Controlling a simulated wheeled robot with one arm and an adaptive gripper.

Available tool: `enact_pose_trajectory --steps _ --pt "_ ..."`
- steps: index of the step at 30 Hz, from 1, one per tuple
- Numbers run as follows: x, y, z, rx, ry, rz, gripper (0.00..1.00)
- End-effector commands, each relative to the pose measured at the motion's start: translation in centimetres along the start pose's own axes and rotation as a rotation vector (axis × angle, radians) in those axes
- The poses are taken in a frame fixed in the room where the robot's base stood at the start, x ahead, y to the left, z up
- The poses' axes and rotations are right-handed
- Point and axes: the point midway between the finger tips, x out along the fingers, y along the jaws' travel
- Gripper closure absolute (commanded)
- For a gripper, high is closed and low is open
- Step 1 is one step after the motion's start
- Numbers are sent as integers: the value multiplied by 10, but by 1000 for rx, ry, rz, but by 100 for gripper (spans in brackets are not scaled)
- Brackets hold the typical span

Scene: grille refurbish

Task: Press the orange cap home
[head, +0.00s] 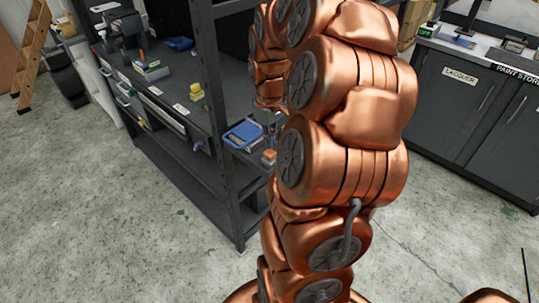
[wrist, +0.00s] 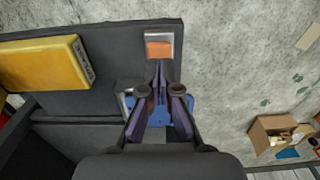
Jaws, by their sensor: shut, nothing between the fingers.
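The orange cap (wrist: 159,50) sits on a pale grey block (wrist: 151,34) near the end of a dark shelf in the wrist view. In the head view the orange cap (head: 269,154) shows small, beside my arm. My gripper (wrist: 157,66) is shut and empty, fingertips together just at the cap's near edge in the wrist picture. I cannot tell whether they touch it or hover above. A blue part (wrist: 176,112) lies beneath the fingers, partly hidden by them. In the head view my arm hides much of the area around the gripper.
A yellow case (wrist: 45,62) lies on the shelf to the left. A cardboard box (wrist: 268,138) stands on the floor at right. A blue tray (head: 243,135) is on the dark rack, whose upright post (head: 213,110) stands close by. Open concrete floor lies in front.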

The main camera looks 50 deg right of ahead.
Motion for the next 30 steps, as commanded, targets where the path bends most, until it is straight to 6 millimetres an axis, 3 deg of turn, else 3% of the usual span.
enact_pose_trajectory --steps 9,30 --pt "13 0 0 0 1 1 100" --pt "20 0 0 0 1 1 100"
